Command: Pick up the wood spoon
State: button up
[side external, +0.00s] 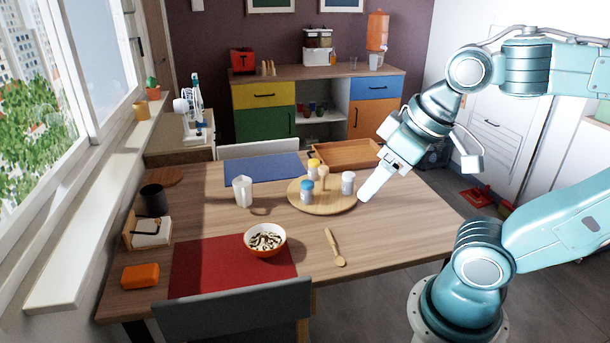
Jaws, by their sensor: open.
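The wood spoon (334,245) lies flat on the wooden table, right of the orange bowl. Its round bowl end points toward the front of the table and its handle points to the back. My gripper (366,198) is in the air above the right part of the table, above and to the right of the spoon and apart from it. The gripper is open, with nothing seen between its white fingers. From this side the fingers overlap, so the gap between them is hard to see.
A round wooden board (335,205) with several shakers stands close to my gripper. An orange bowl (265,240) of food sits on a red placemat (200,265) left of the spoon. A glass (242,191) stands behind the bowl. The table around the spoon is clear.

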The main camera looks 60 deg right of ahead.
jog(key=c, duration=0.5)
jog(key=w+d+f+m+g, duration=0.25)
jog(key=w+d+f, duration=0.2)
jog(key=w, duration=0.25)
jog(key=w+d+f+m+g, duration=0.1)
jog(key=w+d+f+m, duration=0.2)
jog(key=w+d, duration=0.4)
jog(key=w+d+f+m+g, duration=0.1)
jog(key=w+d+f+m, duration=0.1)
jog(key=d+f, duration=0.3)
jog(key=w+d+f+m+g, duration=0.1)
jog(key=d+f, duration=0.4)
jog(key=f, duration=0.5)
jog(key=shift+w+d+m, duration=0.3)
jog(key=shift+w+m, duration=0.25)
jog(key=shift+w, duration=0.15)
